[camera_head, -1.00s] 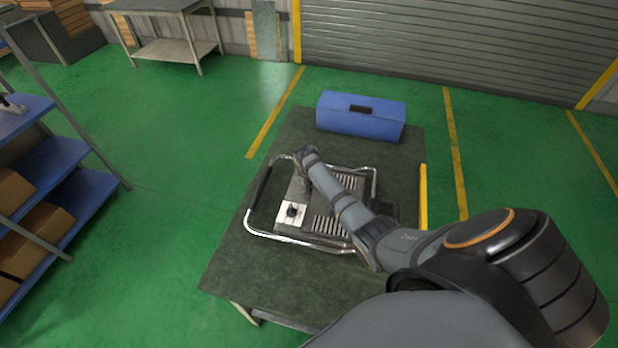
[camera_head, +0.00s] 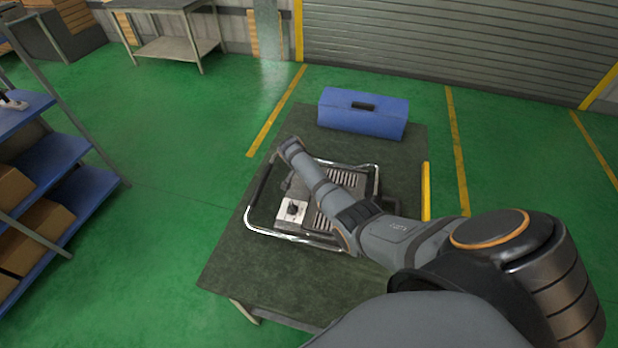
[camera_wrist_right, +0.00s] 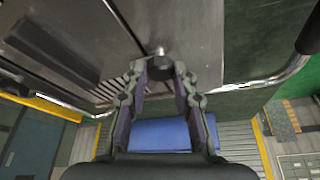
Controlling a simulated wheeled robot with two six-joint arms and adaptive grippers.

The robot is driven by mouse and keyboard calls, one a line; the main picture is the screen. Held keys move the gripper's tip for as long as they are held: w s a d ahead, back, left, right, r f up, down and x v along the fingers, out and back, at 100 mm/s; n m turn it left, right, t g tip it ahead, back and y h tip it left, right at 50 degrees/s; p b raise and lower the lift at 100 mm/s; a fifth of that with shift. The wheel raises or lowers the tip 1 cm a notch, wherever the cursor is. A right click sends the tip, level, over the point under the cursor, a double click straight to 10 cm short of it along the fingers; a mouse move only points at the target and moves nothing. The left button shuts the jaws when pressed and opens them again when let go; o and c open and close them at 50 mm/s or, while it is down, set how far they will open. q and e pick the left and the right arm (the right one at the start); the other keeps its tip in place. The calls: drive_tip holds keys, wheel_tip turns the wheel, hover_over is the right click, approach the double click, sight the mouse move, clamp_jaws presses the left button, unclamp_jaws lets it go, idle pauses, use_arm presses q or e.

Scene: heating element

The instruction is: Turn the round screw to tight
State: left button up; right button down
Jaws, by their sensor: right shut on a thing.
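The heating element (camera_head: 325,220) is a dark unit with slotted vents inside a silver tube frame. It lies on a dark-topped table (camera_head: 235,270). In the right wrist view, the round screw (camera_wrist_right: 160,68) is a small dark knob below a short silver stub at the unit's edge. My right gripper (camera_wrist_right: 161,75) has its fingertips on both sides of this knob and is shut on it. In the head view the gripper is mostly hidden by my right forearm and wrist. My left gripper is not in view.
A white plate with a black dial (camera_head: 292,210) sits on the unit's near left corner. A blue toolbox (camera_head: 362,118) stands at the table's back. The silver frame (camera_head: 290,238) surrounds the unit. Shelving (camera_head: 60,165) stands at left; the table's front is clear.

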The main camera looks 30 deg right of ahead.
idle(0.4)
drive_tip(key=c, duration=1.1)
unclamp_jaws()
drive_tip(key=shift+o, duration=0.2)
drive_tip(key=shift+r, duration=0.1)
drive_tip(key=v, duration=1.1)
drive_tip(key=shift+r, duration=0.4)
drive_tip(key=shift+a, duration=0.1)
